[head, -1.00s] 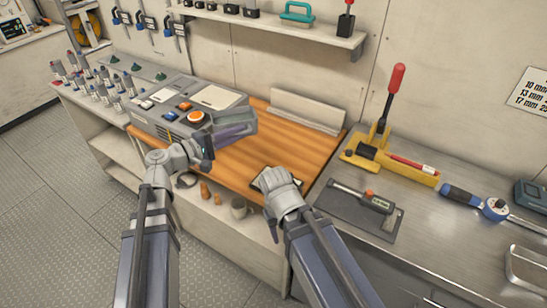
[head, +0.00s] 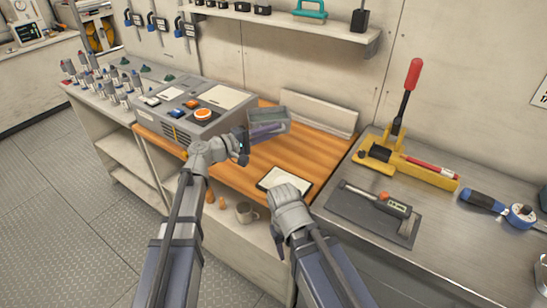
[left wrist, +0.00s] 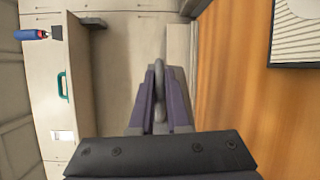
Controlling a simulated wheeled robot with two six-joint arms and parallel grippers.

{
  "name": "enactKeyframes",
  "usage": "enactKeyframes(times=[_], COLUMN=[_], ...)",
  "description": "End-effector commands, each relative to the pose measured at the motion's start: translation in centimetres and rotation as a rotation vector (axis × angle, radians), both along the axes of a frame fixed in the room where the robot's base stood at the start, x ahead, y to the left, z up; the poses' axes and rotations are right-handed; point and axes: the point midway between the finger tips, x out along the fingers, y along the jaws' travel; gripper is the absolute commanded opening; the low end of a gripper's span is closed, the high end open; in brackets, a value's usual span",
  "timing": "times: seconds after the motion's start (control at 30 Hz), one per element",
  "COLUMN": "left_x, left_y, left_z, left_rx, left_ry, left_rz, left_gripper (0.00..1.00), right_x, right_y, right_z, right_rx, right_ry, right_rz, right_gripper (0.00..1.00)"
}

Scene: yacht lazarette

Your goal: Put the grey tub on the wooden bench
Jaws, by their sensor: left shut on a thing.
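The grey tub (head: 270,119) is a small open box over the back part of the wooden bench (head: 240,172), right of the grey console. My left gripper (head: 262,131) is shut on the tub's near wall. In the left wrist view, the purple fingers (left wrist: 160,95) pinch a thin grey piece, and the orange bench top shows at the right. I cannot tell whether the tub's underside touches the wood. My right gripper (head: 279,225) hangs at the bench's front edge, with its fingers mostly hidden behind its wrist.
The grey console (head: 190,108) with buttons stands on the left of the bench. A white-faced tablet (head: 284,181) lies near the front edge. A pale upright board (head: 313,113) stands behind. A yellow press with a red handle (head: 412,160) is on the metal counter. Bare wood lies between.

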Motion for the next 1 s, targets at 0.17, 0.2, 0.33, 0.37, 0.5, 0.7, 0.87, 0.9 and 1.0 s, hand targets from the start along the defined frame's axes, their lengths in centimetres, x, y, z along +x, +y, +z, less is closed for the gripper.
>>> enactKeyframes(times=[0.17,0.2,0.33,0.37,0.5,0.7,0.87,0.9,1.0], left_x=[0.0,0.0,0.0,0.0,0.0,0.0,0.0,0.0,0.0], left_y=[0.0,0.0,0.0,0.0,0.0,0.0,0.0,0.0,0.0], left_z=[-3.5,-4.2,-5.3,-5.3,-5.2,-6.8,-8.8,-9.0,-9.0], left_rx=[0.0,0.0,-0.001,-0.001,-0.001,-0.001,-0.001,-0.001,-0.001], left_ry=[0.0,0.0,0.001,0.001,0.001,0.001,0.001,0.001,0.001], left_rz=[0.0,0.0,0.0,0.0,0.0,0.0,0.0,0.0,0.0], left_gripper=[0.0,0.0,0.0,0.0,0.0,0.0,0.0,0.0,0.0], right_x=[0.0,0.0,0.0,0.0,0.0,0.0,0.0,0.0,0.0], right_y=[0.0,0.0,0.0,0.0,0.0,0.0,0.0,0.0,0.0], right_z=[-3.5,-4.2,-5.3,-5.3,-5.2,-6.8,-8.8,-9.0,-9.0], right_rx=[0.0,0.0,0.0,0.0,0.0,0.0,0.0,0.0,0.0], right_ry=[0.0,0.0,0.0,0.0,0.0,0.0,0.0,0.0,0.0], right_rz=[0.0,0.0,0.0,0.0,0.0,0.0,0.0,0.0,0.0], right_gripper=[0.49,0.49,0.49,0.49,0.49,0.49,0.49,0.49,0.49])
